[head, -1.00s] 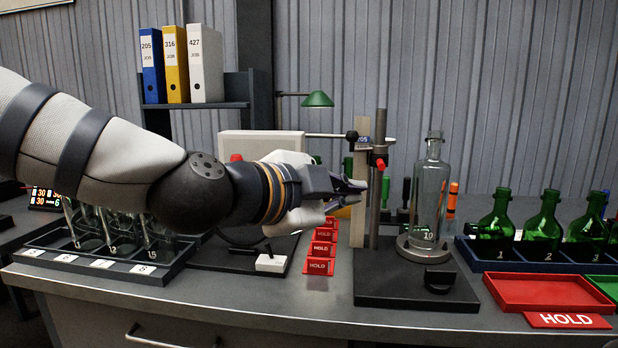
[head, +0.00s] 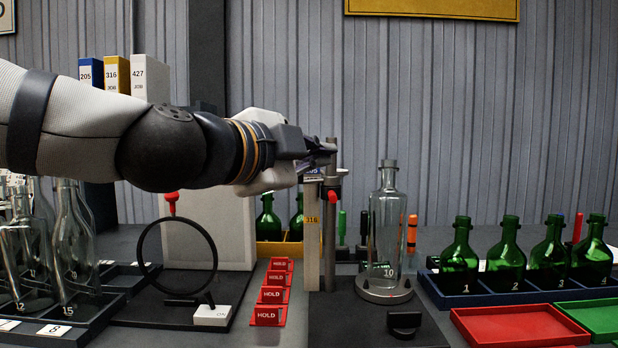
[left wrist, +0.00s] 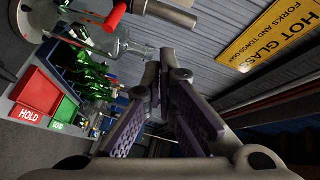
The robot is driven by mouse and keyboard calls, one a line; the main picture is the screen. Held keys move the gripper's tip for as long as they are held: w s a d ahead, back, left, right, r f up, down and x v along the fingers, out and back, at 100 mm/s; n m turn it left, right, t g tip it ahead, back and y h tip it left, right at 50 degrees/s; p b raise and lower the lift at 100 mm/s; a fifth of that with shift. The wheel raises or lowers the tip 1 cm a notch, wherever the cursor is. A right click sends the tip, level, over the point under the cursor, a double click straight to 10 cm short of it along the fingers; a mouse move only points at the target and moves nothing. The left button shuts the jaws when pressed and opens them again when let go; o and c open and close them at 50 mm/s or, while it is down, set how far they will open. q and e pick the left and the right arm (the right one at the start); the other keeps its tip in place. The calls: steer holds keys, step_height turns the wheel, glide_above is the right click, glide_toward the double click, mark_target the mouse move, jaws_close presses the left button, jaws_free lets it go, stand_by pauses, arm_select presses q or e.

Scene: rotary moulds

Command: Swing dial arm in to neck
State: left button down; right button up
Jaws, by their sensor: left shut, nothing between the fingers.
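The clear bottle marked 10 (head: 386,225) stands upright on a round turntable (head: 385,292), its neck free, with nothing touching it. To its left stands the gauge stand's grey post (head: 329,245), with a red knob (head: 332,197). My left gripper (head: 328,152) is at the top of this post, left of the bottle neck, shut and empty. It hides the dial arm there, so I cannot tell whether they touch. In the left wrist view the gripper fingers (left wrist: 165,75) show, with the red knob (left wrist: 115,16) and the clear bottle (left wrist: 122,46) to their left. My right gripper is not in view.
Several green bottles (head: 506,258) stand in a blue tray at right, behind a red tray (head: 520,326) and a green tray (head: 600,318). Red HOLD tags (head: 272,295) and a black ring (head: 178,258) are left of the post. Clear bottles (head: 75,245) crowd the far left.

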arm_select(q)
steer(key=w, duration=0.1)
steer(key=w+f, duration=0.1)
steer(key=w, duration=0.1)
steer(key=w+a+b, duration=0.1)
steer(key=w, duration=0.1)
steer(key=shift+f, duration=0.2)
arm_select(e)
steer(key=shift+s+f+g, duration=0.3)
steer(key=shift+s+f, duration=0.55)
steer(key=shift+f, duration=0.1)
